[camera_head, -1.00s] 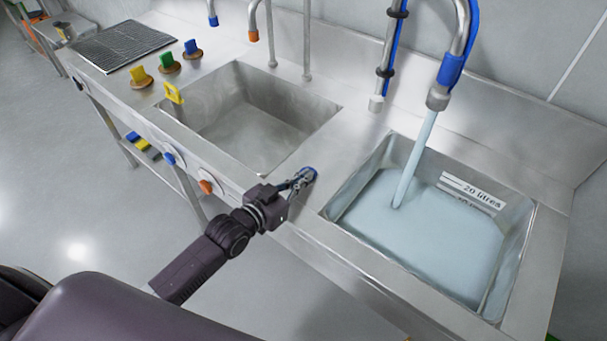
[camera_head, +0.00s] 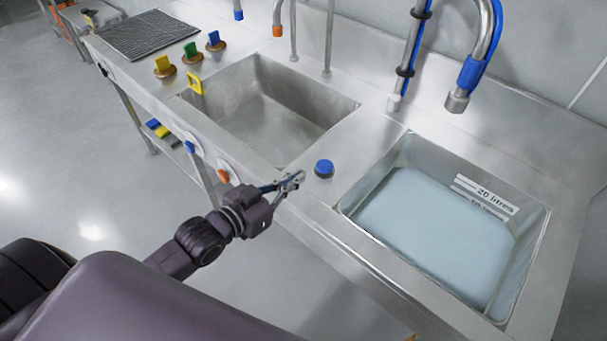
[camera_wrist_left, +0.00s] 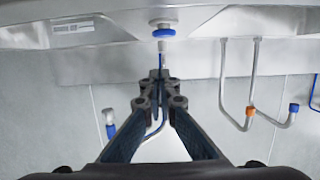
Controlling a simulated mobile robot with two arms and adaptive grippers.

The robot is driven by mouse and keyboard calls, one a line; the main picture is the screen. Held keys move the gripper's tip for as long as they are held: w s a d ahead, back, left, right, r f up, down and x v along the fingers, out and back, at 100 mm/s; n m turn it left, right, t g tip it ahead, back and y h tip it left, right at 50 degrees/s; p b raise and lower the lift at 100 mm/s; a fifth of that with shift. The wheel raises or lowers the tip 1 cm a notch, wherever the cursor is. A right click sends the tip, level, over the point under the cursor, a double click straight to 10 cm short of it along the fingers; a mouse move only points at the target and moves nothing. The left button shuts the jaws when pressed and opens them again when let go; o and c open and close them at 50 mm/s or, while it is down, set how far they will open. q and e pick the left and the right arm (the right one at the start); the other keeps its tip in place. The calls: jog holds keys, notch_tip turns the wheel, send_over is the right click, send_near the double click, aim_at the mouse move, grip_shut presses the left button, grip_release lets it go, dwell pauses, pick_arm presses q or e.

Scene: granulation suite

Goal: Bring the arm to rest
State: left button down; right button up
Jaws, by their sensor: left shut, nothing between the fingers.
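My left gripper (camera_head: 292,182) is shut and empty. In the head view it hovers by the front edge of the sink counter, just left of a blue round knob (camera_head: 324,168) and apart from it. In the left wrist view the closed fingers (camera_wrist_left: 159,78) point toward the blue knob (camera_wrist_left: 163,33), with a gap between them. My right gripper is in neither view.
The right basin (camera_head: 440,225) holds pale blue water, and the tap (camera_head: 457,101) above it is not running. The left basin (camera_head: 265,120) looks empty. Blue and orange knobs (camera_head: 223,176) stick out from the counter front. Open floor lies left.

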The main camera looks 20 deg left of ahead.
pick_arm(q)
jog(key=shift+s, duration=0.15)
dwell(0.5)
jog(key=s+f+n+g+y, duration=0.1)
jog(key=s+f+g+y, duration=0.1)
jog(key=s+f+g, duration=0.35)
jog(key=s+f+g+y, duration=0.1)
jog(key=s+f+g, duration=0.15)
jog(key=s, duration=0.65)
jog(key=s+f+n+g+y, duration=0.1)
jog(key=s+f+g+y, duration=0.2)
jog(key=s, duration=0.4)
jog(key=s+f+g+h+b, duration=0.1)
jog(key=s+f, duration=0.2)
jog(key=f, duration=2.6)
jog(key=s+a+f+g+b, duration=0.1)
jog(key=s+a+f, duration=0.2)
jog(key=s+f, duration=1.2)
jog(key=shift+s+f, duration=0.35)
jog(key=shift+s, duration=0.35)
